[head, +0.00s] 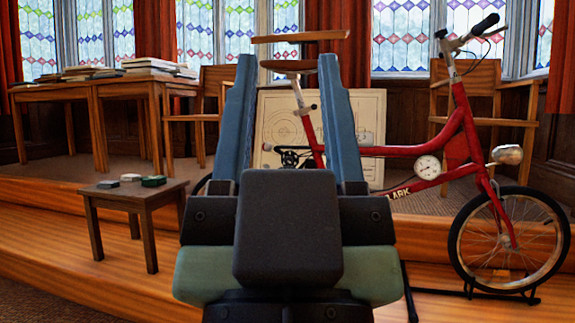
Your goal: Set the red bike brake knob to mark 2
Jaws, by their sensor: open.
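The red bike (400,150) stands at the right on a raised wooden platform, facing right. A round white dial with dark markings (428,167) sits on its frame below the top tube; it is probably the brake knob. Its numbers and pointer setting are too small to read. My gripper (287,62) is in the middle foreground, fingers pointing up in the picture. Its two blue fingers are wide apart with nothing held between them. It is left of the dial and apart from it, and it hides much of the bike's rear half.
A low stool (137,190) with several small boxes stands at the left. A wooden table (97,88) with books is behind it. A drafting board (372,110) stands behind the bike, with wooden chairs at the back. The platform edge (60,225) crosses the foreground.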

